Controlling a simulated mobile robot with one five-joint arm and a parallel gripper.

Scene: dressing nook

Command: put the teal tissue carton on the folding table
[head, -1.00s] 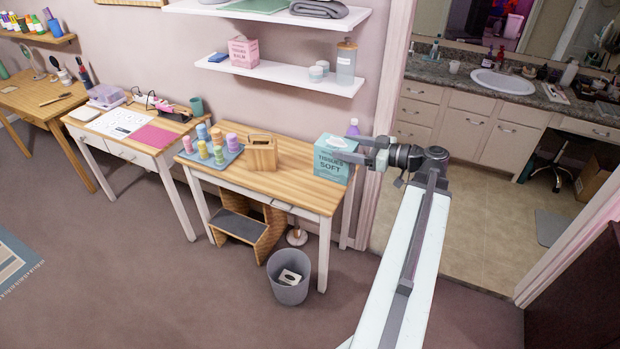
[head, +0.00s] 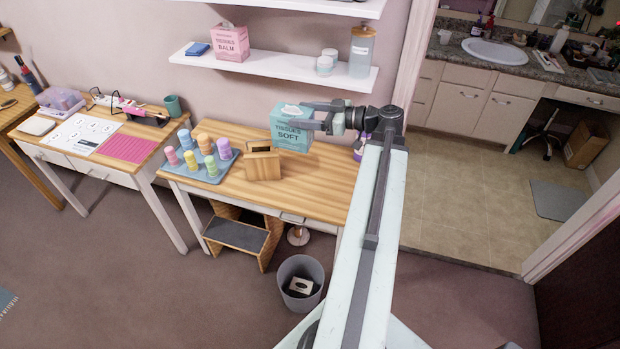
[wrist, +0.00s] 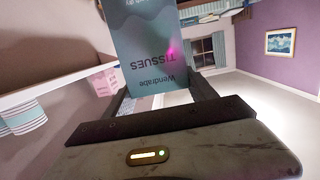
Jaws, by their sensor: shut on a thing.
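The teal tissue carton (head: 291,130) is in my gripper (head: 312,116), at the back of the wood-topped table with white legs (head: 320,185) in the head view. I cannot tell whether its base touches the top. In the wrist view the carton (wrist: 150,45) stands between the two fingers of my gripper (wrist: 163,95), its lettering upside down. No table is labelled as the folding one; a desk with white legs (head: 130,165) stands to the left, and another wooden table (head: 12,115) is at the far left edge.
A wooden holder (head: 262,165) and a tray (head: 205,176) of several coloured bottles are left of the carton. A purple bottle (head: 361,146) is partly hidden behind my arm. A shelf (head: 285,65) with a pink carton (head: 228,42) is above. A grey bin (head: 300,282) and step stool (head: 240,238) are below.

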